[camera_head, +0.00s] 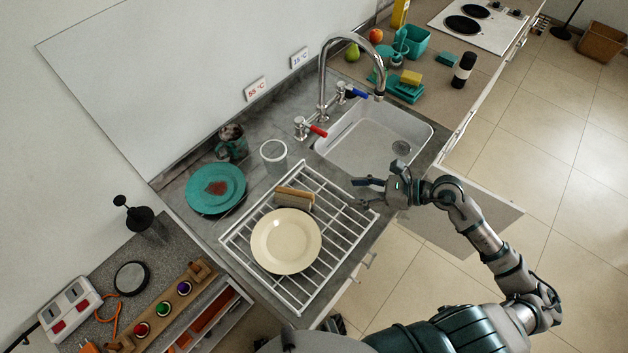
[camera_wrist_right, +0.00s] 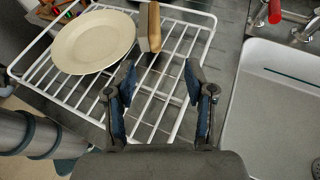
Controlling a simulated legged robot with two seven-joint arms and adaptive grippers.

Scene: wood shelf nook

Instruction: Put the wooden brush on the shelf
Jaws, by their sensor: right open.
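The wooden brush (camera_head: 294,198) sits on the white wire rack (camera_head: 345,243), just behind the cream plate. In the right wrist view the brush (camera_wrist_right: 154,27) stands beside the plate, with a tan wooden side and a paler grey side. My right gripper (camera_head: 359,192) is open and empty, over the right part of the rack near the sink. The brush is to its left, apart from it. In the right wrist view the open fingers (camera_wrist_right: 161,72) point toward the rack, with the brush beyond their tips. I cannot make out a separate shelf. My left gripper is not in view.
A cream plate (camera_head: 286,241) lies on the rack. A teal plate (camera_head: 215,188), a white cup (camera_head: 273,155) and a teal pot (camera_head: 232,143) stand behind it. The sink (camera_head: 372,139) with its tall faucet (camera_head: 323,75) is beyond my right gripper. A button board (camera_head: 165,309) is at lower left.

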